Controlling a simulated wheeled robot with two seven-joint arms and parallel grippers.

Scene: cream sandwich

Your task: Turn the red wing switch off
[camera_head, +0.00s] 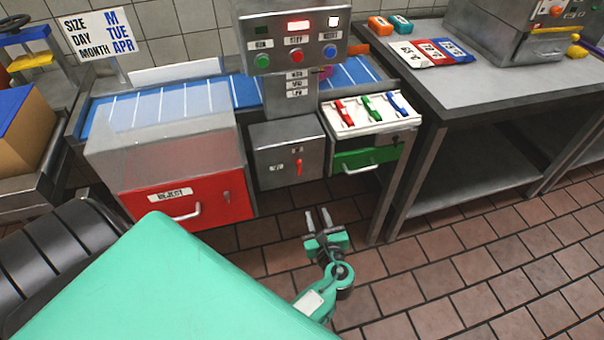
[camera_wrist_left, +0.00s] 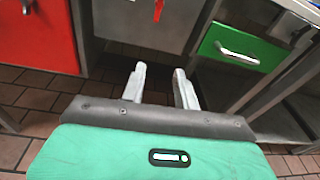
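A small red wing switch (camera_head: 299,166) sits on the front of the grey cabinet (camera_head: 270,165), beside a small label. In the left wrist view a red piece of it (camera_wrist_left: 158,10) shows at the top edge. It looks roughly upright. My left gripper (camera_head: 318,217) is open and empty, below and in front of the cabinet, apart from the switch. In the left wrist view its two fingers (camera_wrist_left: 158,75) point toward the cabinet with a gap between them. My right gripper is not in view.
A red REJECT drawer (camera_head: 188,199) stands left of the cabinet. A green drawer (camera_head: 367,158) with a handle is to the right, under a white tray (camera_head: 362,126) holding red, green and blue handled items. Above is a button panel (camera_head: 296,40). The tiled floor is clear.

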